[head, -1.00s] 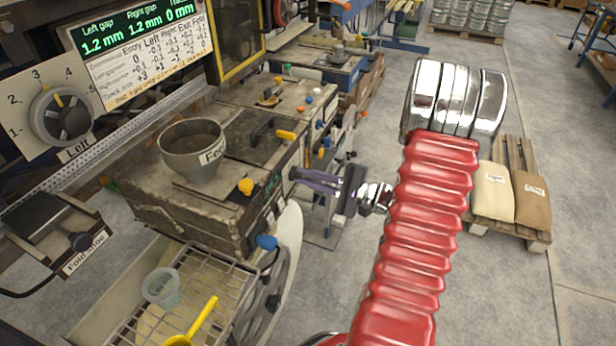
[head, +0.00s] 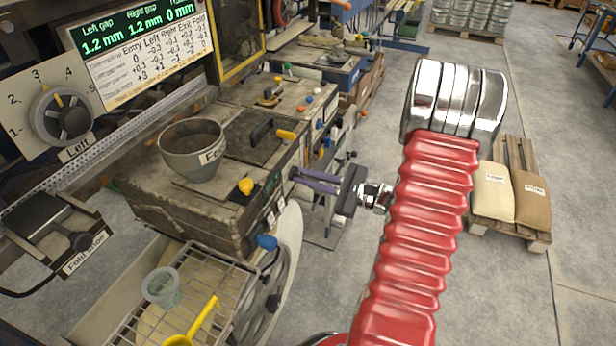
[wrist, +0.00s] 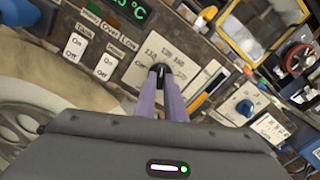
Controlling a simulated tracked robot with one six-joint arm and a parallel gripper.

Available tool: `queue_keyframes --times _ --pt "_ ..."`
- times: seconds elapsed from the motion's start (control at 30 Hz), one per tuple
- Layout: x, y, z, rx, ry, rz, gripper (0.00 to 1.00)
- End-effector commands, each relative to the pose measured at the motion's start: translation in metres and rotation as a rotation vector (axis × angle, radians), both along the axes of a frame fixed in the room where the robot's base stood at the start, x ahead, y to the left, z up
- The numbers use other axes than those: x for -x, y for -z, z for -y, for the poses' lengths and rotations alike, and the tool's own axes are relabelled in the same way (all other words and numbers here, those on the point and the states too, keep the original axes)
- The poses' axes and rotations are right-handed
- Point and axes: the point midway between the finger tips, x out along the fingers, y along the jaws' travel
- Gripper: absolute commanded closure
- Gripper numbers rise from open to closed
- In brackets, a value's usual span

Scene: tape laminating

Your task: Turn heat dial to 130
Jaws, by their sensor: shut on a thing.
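The heat dial (wrist: 161,68) is a small dark knob on a pale scale plate (wrist: 185,75) with printed numbers, seen in the wrist view. Its pointer setting is too small and covered to read. My gripper (wrist: 160,72) has its two purple fingers shut on the knob, with the tips on either side of it. In the head view my gripper (head: 294,174) reaches the right-hand face of the machine, and the dial itself is hidden there.
A green temperature display (wrist: 128,10) and On/Off switches (wrist: 103,67) sit left of the dial. In the head view, a feed cup (head: 192,165) stands on the machine, and a blue handle (head: 267,242) sticks out below.

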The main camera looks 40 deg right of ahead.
Motion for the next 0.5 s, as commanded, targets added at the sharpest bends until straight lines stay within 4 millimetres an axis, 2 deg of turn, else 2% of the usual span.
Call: queue_keyframes --times 0.2,0.5 --pt "-0.0004 -0.0010 -0.0002 -0.084 -0.001 -0.046 1.00" --pt "-0.0008 -0.0016 -0.0001 -0.114 -0.001 -0.062 1.00"
